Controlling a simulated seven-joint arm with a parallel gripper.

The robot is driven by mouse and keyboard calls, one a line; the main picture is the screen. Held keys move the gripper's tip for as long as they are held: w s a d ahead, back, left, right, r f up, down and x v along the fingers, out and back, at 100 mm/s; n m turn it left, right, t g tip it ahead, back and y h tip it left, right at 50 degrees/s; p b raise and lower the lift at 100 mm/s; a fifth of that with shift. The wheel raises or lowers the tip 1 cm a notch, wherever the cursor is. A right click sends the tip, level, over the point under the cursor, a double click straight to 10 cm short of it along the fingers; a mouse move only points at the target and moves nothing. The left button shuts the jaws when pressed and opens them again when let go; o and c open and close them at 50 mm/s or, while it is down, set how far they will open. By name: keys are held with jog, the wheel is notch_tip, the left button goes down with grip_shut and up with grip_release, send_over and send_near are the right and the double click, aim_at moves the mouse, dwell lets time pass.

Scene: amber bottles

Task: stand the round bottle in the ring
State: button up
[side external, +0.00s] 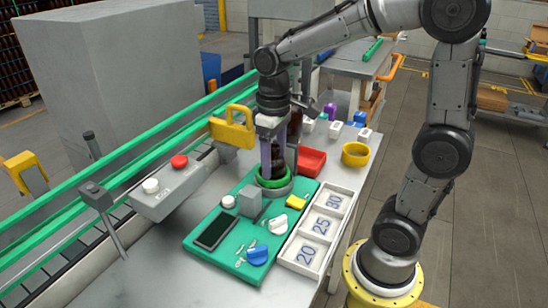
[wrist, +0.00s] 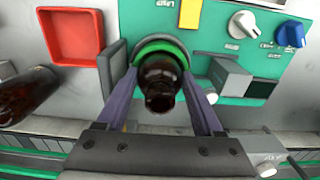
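The round bottle (wrist: 160,75), dark amber, stands between the fingers of my gripper (wrist: 160,85) in the wrist view, its neck toward the camera. My fingertips lie against both sides of its body. Its base is inside the green ring (wrist: 160,44), though the fingers partly hide how it meets the bottom. In the side view my gripper (side external: 278,162) points down over the ring (side external: 261,183), and the dark bottle (side external: 279,158) shows only partly behind a finger.
Another dark bottle (wrist: 28,96) is at the left of the wrist view. A red tray (wrist: 70,36) is nearby. The green panel (side external: 205,238) bears knobs and a grey block (side external: 249,201). A yellow ring (side external: 355,154) and a numbered white tray (side external: 297,253) lie to the right.

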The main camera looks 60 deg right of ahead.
jog(key=o, duration=0.4)
jog(key=shift+o, duration=0.2)
jog(key=shift+r, duration=0.1)
notch_tip(320, 180, up, 11)
jog(key=shift+f, duration=0.1)
jog(key=shift+r, duration=0.6)
jog(key=s+a+f+t, duration=0.3)
jog(key=s+f+t, duration=0.2)
jog(key=s+f, duration=0.3)
jog(key=s, duration=0.4)
jog(key=shift+a+t, duration=0.25)
jog(key=shift+t, duration=0.05)
jog(key=shift+f, duration=0.1)
